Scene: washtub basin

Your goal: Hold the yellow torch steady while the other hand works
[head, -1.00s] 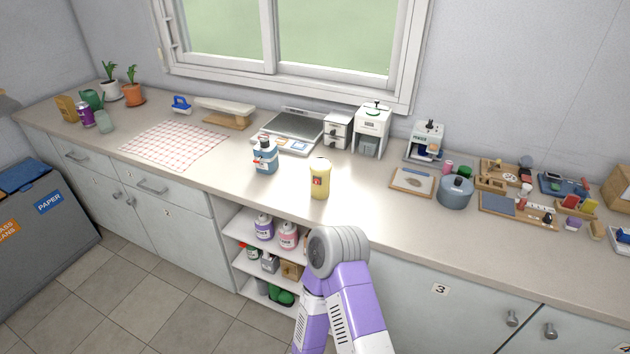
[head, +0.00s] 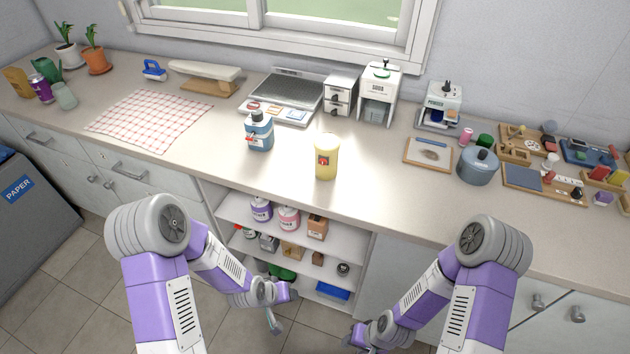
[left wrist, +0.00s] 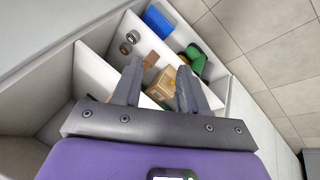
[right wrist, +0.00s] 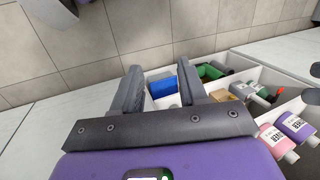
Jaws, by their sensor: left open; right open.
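The yellow torch (head: 327,160), a pale yellow cylinder with a red button on its front, stands upright near the front edge of the counter in the head view. Both my grippers are low in front of the open shelves, below the counter top and well apart from the torch. My left gripper (left wrist: 159,68) is open and empty, with shelf items beyond its fingers in the left wrist view. My right gripper (right wrist: 160,68) is open and empty; a blue box (right wrist: 162,86) on a shelf shows between its fingers. Neither wrist view shows the torch.
A blue bottle (head: 259,132) with a red nozzle stands left of the torch. A wooden board (head: 428,152) and a grey-blue pot (head: 478,166) are to the right. A checked cloth (head: 150,120) lies left. The counter (head: 385,200) right of the torch is bare.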

